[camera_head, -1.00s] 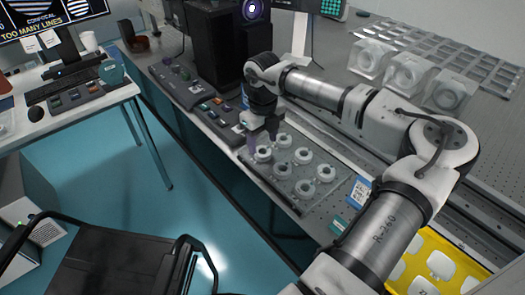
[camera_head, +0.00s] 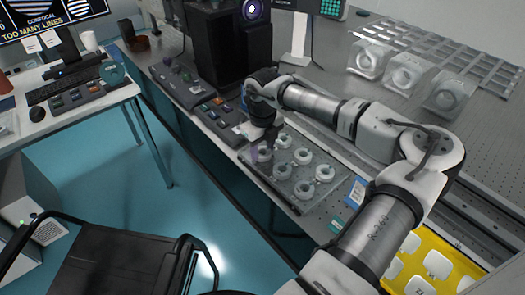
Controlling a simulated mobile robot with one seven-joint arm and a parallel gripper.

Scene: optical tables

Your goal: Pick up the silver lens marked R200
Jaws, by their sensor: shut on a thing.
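Several small ring-shaped lenses sit in rows on a clear tray (camera_head: 305,203) on the optical table. One lens (camera_head: 265,154) is at the tray's far left corner, under my gripper (camera_head: 262,146). Another lens (camera_head: 284,140) sits at the far edge of the tray. My gripper points down over the tray's far left end and is shut on a lens there; the fingers are small and partly hidden by the wrist. The R200 marking is too small to read on any lens.
Clear blocks with round white parts (camera_head: 406,74) stand at the back right. Control boxes (camera_head: 213,112) and a dark instrument (camera_head: 215,45) lie beyond the tray. A yellow tray (camera_head: 432,262) is at the lower right. A chair (camera_head: 115,250) stands in the floor space left.

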